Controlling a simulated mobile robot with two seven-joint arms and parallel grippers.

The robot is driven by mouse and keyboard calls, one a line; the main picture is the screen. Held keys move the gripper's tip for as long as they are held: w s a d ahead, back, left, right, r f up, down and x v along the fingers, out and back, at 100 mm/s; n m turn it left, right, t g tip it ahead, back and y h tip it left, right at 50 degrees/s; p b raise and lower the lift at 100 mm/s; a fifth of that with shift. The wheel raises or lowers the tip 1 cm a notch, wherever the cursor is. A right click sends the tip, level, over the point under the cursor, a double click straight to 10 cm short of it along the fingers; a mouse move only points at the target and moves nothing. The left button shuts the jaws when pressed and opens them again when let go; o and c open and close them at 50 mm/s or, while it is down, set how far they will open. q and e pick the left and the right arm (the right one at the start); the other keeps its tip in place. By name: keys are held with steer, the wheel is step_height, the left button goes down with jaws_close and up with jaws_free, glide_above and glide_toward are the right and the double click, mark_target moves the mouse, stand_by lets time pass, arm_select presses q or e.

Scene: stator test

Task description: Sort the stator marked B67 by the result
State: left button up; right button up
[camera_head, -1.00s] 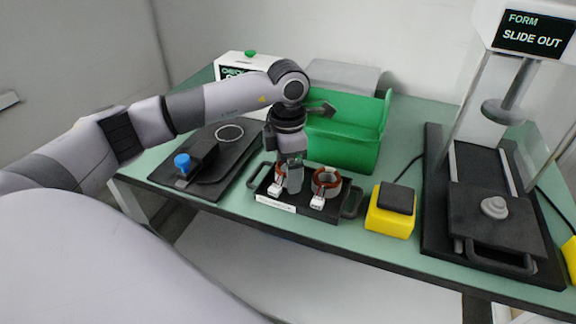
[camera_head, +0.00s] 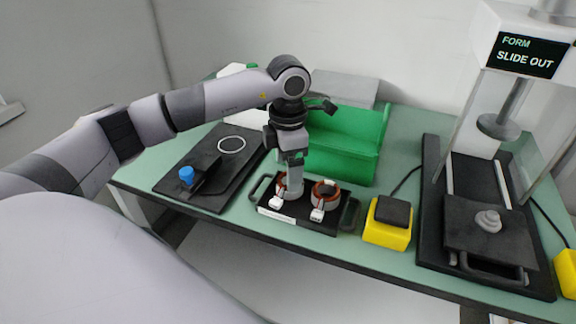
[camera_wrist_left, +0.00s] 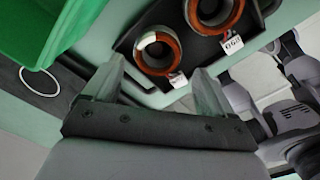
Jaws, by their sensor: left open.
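Two stators with copper-coloured windings stand on a black tray (camera_head: 330,226) with handles. My left gripper (camera_head: 291,192) points down at the left stator (camera_head: 279,190), fingers apart, and partly hides it. In the wrist view this stator (camera_wrist_left: 171,62) lies just beyond and between the open fingertips (camera_wrist_left: 158,75); I cannot tell if they touch it. The right stator (camera_head: 325,196) stands beside it, apart from the gripper; it also shows in the wrist view (camera_wrist_left: 215,25). Both have white tags, too small or turned to read surely. My right gripper is not in view.
A green bin (camera_head: 345,150) stands behind the tray. A dark fixture with a blue knob (camera_head: 187,174) and a white ring (camera_head: 231,144) is left. A yellow box (camera_head: 387,232) is right of the tray. Further right, a press has a screen (camera_head: 527,54) reading "FORM SLIDE OUT".

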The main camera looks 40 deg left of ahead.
arm_select(q)
steer(key=shift+r, duration=0.4)
steer(key=shift+o, duration=1.4)
steer(key=shift+f, duration=0.1)
step_height(320, 180, up, 7)
